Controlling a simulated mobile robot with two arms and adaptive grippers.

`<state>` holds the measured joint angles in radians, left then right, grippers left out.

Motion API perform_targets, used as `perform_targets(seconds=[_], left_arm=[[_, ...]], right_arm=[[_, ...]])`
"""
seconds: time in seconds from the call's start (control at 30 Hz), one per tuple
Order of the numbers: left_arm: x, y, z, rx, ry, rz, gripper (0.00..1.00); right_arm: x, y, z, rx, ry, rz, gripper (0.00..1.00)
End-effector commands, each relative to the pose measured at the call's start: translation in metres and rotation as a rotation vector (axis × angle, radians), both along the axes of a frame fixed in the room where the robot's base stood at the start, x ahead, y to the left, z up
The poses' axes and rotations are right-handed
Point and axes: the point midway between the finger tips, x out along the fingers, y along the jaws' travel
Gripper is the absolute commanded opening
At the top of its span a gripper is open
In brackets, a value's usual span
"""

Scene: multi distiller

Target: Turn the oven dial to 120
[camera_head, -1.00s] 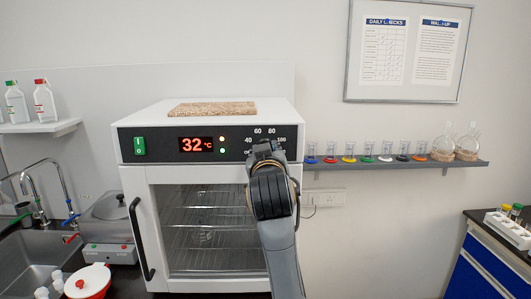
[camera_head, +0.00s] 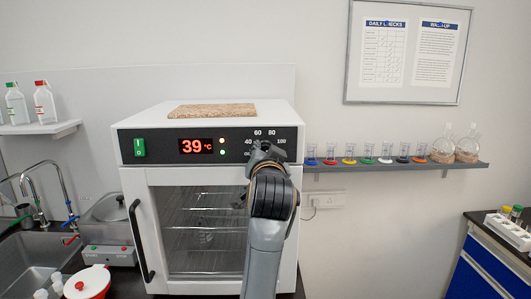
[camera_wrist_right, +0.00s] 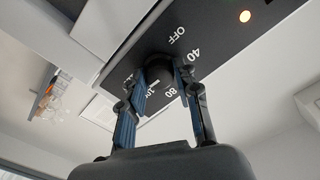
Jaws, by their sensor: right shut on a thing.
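A white oven (camera_head: 128,180) with a black control panel stands on the counter. Its display (camera_head: 196,146) reads 39 °C, with small lights beside it. The dial (camera_wrist_right: 155,72) is a dark knob at the right of the panel, with printed marks OFF, 40, 60, 80 and 100 around it. My right gripper (camera_head: 264,150) is at the dial and hides most of it in the head view. In the wrist view my right gripper (camera_wrist_right: 160,85) has its fingers on both sides of the knob, shut on it. The dial's pointer cannot be made out. My left gripper is not in view.
A brown board (camera_head: 212,110) lies on the oven. The black door handle (camera_head: 142,240) is at the oven's left. A wall shelf (camera_head: 400,165) with glassware stands close on the right. A sink (camera_head: 40,255) is at the left.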

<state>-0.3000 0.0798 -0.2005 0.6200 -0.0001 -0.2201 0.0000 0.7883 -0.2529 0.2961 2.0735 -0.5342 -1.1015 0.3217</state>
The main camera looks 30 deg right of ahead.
Motion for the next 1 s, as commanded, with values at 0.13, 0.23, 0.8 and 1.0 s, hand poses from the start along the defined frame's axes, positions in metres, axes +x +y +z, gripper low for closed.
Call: perform_targets(seconds=[0.13, 0.23, 0.8, 1.0], left_arm=[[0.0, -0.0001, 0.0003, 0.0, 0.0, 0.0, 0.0], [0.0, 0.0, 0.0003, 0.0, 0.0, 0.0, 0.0], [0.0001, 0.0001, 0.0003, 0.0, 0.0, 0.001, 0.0], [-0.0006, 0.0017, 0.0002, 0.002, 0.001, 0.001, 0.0]], right_arm=[[0.0, 0.0, 0.0008, 0.022, -0.016, 0.0, 0.0], [0.0, 0.0, 0.0008, 0.028, -0.02, 0.0, 0.0], [0.0, 0.0, 0.0008, 0.028, -0.02, 0.0, 0.54], [0.0, 0.0, 0.0015, 0.028, -0.019, 0.0, 0.54]])
